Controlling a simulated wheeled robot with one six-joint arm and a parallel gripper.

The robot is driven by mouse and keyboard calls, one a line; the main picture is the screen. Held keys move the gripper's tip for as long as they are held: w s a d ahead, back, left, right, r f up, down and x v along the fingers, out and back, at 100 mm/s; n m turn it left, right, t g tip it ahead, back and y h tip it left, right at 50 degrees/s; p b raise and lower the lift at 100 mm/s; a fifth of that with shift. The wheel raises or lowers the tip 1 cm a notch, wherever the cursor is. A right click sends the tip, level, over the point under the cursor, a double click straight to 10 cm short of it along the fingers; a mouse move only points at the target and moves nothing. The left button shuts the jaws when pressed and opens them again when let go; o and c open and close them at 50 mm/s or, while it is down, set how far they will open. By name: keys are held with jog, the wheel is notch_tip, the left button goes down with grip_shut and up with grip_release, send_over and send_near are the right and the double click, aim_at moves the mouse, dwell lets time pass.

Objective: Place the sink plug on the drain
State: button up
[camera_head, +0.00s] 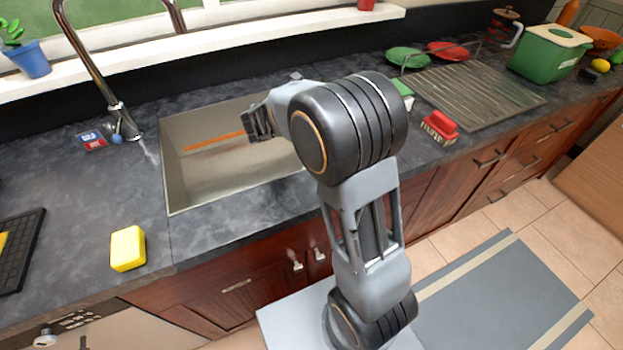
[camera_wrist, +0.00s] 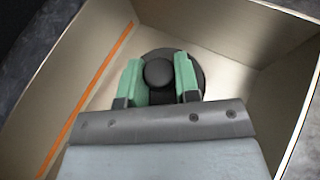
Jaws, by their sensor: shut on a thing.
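The black sink plug (camera_wrist: 158,73), a dark disc with a round knob on top, shows in the wrist view between the green fingertips of my gripper (camera_wrist: 157,80). The fingers are shut on its knob. In the head view my gripper (camera_head: 256,122) is over the right part of the metal sink (camera_head: 200,165). The plug cannot be made out in the head view. Behind the plug in the wrist view is the sink floor (camera_wrist: 112,85). I cannot tell whether the plug touches it. The drain is not visible; the plug or gripper may hide it.
An orange strip (camera_head: 213,141) runs along the sink's inner wall. A tall faucet (camera_head: 95,70) stands at the sink's back left corner. A yellow sponge (camera_head: 127,248) lies on the counter at front left. A red brush (camera_head: 440,127) and a drainboard (camera_head: 475,95) are at right.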

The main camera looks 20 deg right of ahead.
jog(key=f+m+g+b, duration=0.2)
jog(key=f+g, duration=0.1)
jog(key=f, duration=0.1)
jog(key=s+d+f+m+g+h+b, duration=0.1)
jog(key=f+m+g+b, duration=0.2)
jog(key=f, duration=0.2)
jog(key=s+f+m+g+h+b, duration=0.1)
jog(key=f+m+g+b, duration=0.1)
jog(key=f, duration=0.2)
jog(key=shift+s+d+f+m+g+b, duration=0.25)
jog(key=shift+d+f+m+g+b, duration=0.05)
jog(key=shift+d+f+g, duration=0.1)
jog(key=shift+f+b, duration=0.45)
jog(key=shift+f, duration=1.95)
jog(key=shift+f, duration=0.1)
jog(key=o, duration=0.9)
jog(key=shift+f, duration=0.1)
jog(key=shift+r, duration=0.3)
jog(key=v, duration=0.6)
jog(key=p+v, duration=0.1)
jog(key=v, duration=0.5)
jog(key=shift+s+a+f+p, duration=0.1)
jog(key=shift+a+f+p, duration=0.1)
jog(key=shift+p, duration=0.1)
